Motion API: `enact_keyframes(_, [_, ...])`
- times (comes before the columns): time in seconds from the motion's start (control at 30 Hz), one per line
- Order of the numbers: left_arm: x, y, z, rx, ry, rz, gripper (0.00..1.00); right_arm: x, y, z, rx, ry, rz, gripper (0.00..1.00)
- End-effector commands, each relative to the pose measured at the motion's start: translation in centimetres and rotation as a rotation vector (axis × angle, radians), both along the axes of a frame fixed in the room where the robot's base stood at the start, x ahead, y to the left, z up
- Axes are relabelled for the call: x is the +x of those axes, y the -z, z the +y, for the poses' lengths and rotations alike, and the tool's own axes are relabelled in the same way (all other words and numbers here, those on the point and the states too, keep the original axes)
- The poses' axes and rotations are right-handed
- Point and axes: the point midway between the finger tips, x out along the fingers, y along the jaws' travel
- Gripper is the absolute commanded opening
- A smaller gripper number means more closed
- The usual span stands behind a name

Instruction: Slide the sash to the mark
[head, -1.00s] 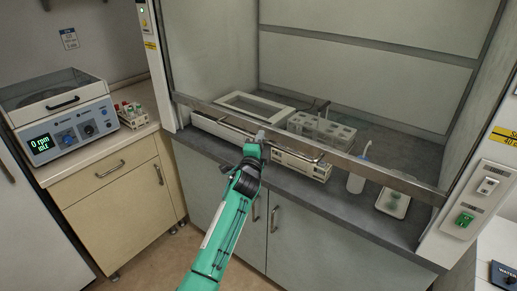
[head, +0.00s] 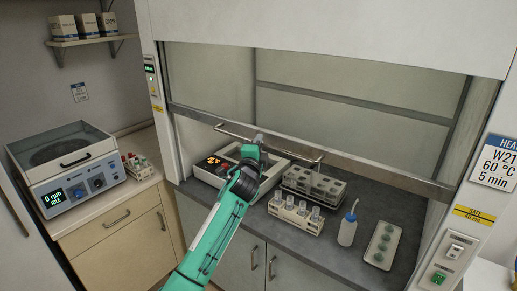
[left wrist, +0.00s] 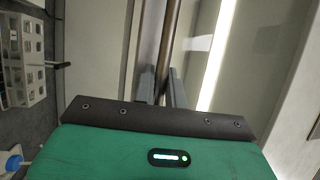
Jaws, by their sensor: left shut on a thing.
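The sash (head: 365,97) is a framed pane across the hood front, with a metal bottom rail (head: 370,176) and a bar handle (head: 295,151). My left gripper (head: 258,140) is shut on the handle; in the left wrist view its fingers (left wrist: 167,90) lie on either side of the bar (left wrist: 166,45). A yellow "SAFE 40 cm" mark (head: 474,214) is on the right post, and another yellow label (head: 156,108) is on the left post. The rail's left end looks about level with the left label; its right end looks slightly above the right mark. My right gripper is out of view.
A centrifuge (head: 72,178) stands left.

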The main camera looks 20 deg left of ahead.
Motion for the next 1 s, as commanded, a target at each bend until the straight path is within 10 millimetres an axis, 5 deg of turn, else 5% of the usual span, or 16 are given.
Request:
enact_keyframes(0.53, [0.00, -1.17, 0.04, 0.000, 0.000, -0.002, 0.00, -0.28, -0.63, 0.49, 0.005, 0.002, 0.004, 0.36])
enact_keyframes(0.57, [0.00, -1.16, 0.04, 0.000, 0.000, -0.002, 0.17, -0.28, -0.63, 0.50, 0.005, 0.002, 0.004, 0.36])
enact_keyframes(0.67, [0.00, -1.13, 0.02, 0.000, 0.000, -0.002, 0.34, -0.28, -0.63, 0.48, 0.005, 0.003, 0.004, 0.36])
enact_keyframes(1.0, [-0.21, -0.91, 0.02, 0.000, 0.000, 0.000, 0.34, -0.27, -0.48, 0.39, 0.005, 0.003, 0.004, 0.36])
